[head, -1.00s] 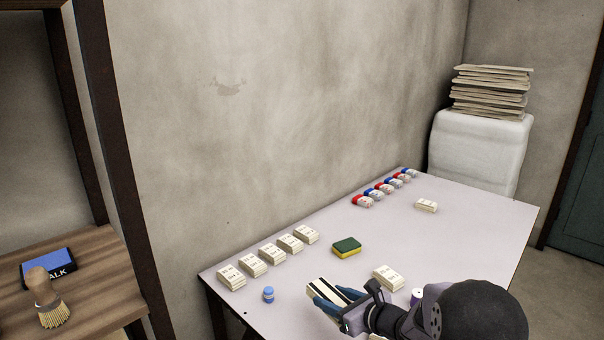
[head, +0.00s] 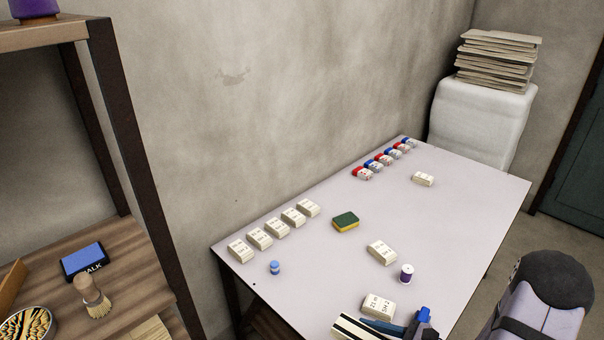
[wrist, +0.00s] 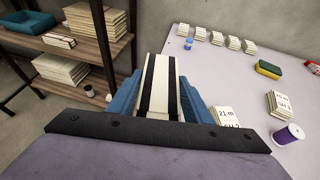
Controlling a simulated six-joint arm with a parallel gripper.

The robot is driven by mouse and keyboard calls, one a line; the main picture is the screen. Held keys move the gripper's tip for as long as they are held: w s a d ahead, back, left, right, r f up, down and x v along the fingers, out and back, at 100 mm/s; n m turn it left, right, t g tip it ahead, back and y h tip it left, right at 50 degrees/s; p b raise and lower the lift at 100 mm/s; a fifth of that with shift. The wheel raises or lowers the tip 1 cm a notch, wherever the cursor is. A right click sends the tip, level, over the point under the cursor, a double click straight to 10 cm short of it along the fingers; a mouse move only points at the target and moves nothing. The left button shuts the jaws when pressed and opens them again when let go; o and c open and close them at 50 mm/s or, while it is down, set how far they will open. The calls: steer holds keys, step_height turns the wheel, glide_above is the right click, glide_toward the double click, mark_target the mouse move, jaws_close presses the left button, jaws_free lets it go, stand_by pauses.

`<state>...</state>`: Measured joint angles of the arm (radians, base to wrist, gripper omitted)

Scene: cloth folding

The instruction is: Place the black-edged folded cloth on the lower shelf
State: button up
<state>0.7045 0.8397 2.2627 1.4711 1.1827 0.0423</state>
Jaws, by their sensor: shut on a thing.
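The black-edged folded cloth (wrist: 160,90) is a cream strip with black bands. It is between the blue fingers of my gripper (wrist: 161,78) in the wrist view, which are shut on it. In the head view the cloth (head: 349,328) shows at the bottom edge, partly cut off, with my gripper (head: 405,325) beside it over the table's near part. The wrist view shows a wooden shelf unit at the left. Its lower shelf (wrist: 108,82) shows in part and carries a cloth stack (wrist: 60,68) and a small jar (wrist: 88,90).
The table (head: 310,260) holds several labelled cream bundles (head: 276,228), a sponge (head: 345,221), a blue bottle (head: 274,267) and a purple spool (head: 406,273). In the head view, a shelf at left bears a chalk box (head: 84,261) and a brush (head: 93,296).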

stand_by(0.6)
steer(key=shift+a+f+b, duration=0.25)
steer(key=shift+b, duration=0.1)
steer(key=w+a+f+n+g+y+b, duration=0.1)
steer(key=w+a+f+n+g+b, duration=0.2)
steer(key=a+b, duration=0.5)
steer(key=w+a+f+n+g+y+b, duration=0.1)
steer(key=w+a+f+g+b, duration=0.1)
steer(key=w+a+b, duration=0.35)
steer(key=w+d+r+m+t+h+b, duration=0.1)
steer(key=w+d+r+m+t+h, duration=0.1)
steer(key=w, duration=0.4)
steer(key=w+d+r+m+t+h+b, duration=0.1)
steer(key=w+d+r+m+t+h, duration=0.1)
steer(key=w+m+t, duration=0.4)
steer(key=shift+w+d+r+t+h+b, duration=0.2)
steer(key=shift+w+d+t+h+b, duration=0.15)
steer(key=shift+w+d+h, duration=0.5)
steer(key=shift+s+a, duration=0.1)
